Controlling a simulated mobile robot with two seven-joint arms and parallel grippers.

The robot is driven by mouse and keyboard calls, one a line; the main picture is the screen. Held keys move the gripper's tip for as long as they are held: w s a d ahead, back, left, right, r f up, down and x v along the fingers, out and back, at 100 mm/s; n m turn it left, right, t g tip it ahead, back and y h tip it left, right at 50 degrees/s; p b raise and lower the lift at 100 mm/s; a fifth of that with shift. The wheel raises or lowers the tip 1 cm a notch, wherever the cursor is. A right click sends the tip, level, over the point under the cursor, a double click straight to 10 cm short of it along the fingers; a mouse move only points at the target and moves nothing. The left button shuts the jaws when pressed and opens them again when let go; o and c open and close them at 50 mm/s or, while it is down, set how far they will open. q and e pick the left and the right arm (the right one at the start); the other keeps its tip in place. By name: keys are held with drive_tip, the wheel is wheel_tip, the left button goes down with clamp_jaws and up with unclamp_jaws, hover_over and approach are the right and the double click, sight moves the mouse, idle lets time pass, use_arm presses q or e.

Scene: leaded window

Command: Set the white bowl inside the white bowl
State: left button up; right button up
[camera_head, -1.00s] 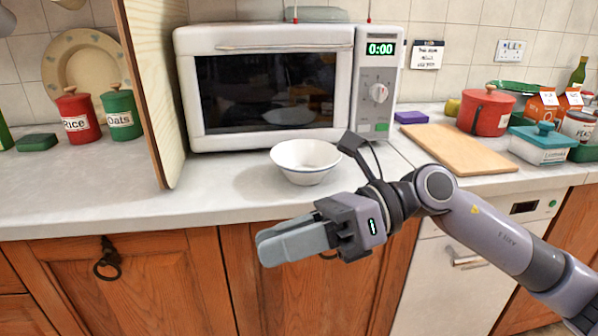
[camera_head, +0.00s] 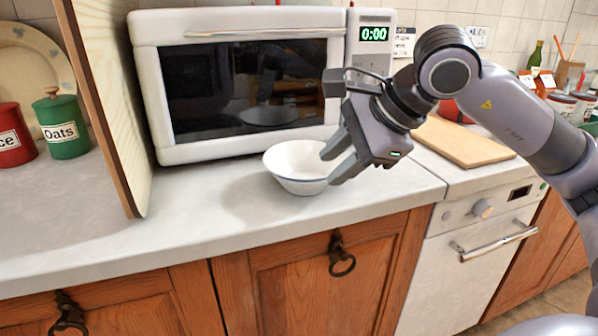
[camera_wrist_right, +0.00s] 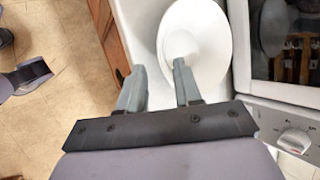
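One white bowl (camera_head: 298,168) with a thin dark line near its rim stands upright on the counter in front of the microwave. It also shows in the right wrist view (camera_wrist_right: 205,40). No second white bowl can be made out. My right gripper (camera_head: 327,168) is open at the bowl's right side, fingers pointing left. In the right wrist view its fingers (camera_wrist_right: 158,78) are spread, one overlapping the bowl's near rim and the other outside it. I cannot tell whether they touch the bowl. My left gripper is not in view.
The white microwave (camera_head: 240,80) stands shut close behind the bowl. A wooden board (camera_head: 105,105) stands upright to the left, with a green oats canister (camera_head: 63,128) beyond it. A cutting board (camera_head: 460,142) lies to the right. The counter's front left is clear.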

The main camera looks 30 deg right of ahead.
sight(321, 176)
drive_tip(key=x, duration=0.5)
drive_tip(key=shift+w+d+f, duration=0.2)
drive_tip(key=shift+w+d, duration=0.05)
drive_tip(key=shift+c, duration=0.3)
clamp_jaws()
drive_tip(key=shift+r, duration=0.1)
wheel_tip(321, 176, up, 10)
drive_tip(key=shift+p, duration=0.95)
drive_tip(key=shift+s, duration=0.1)
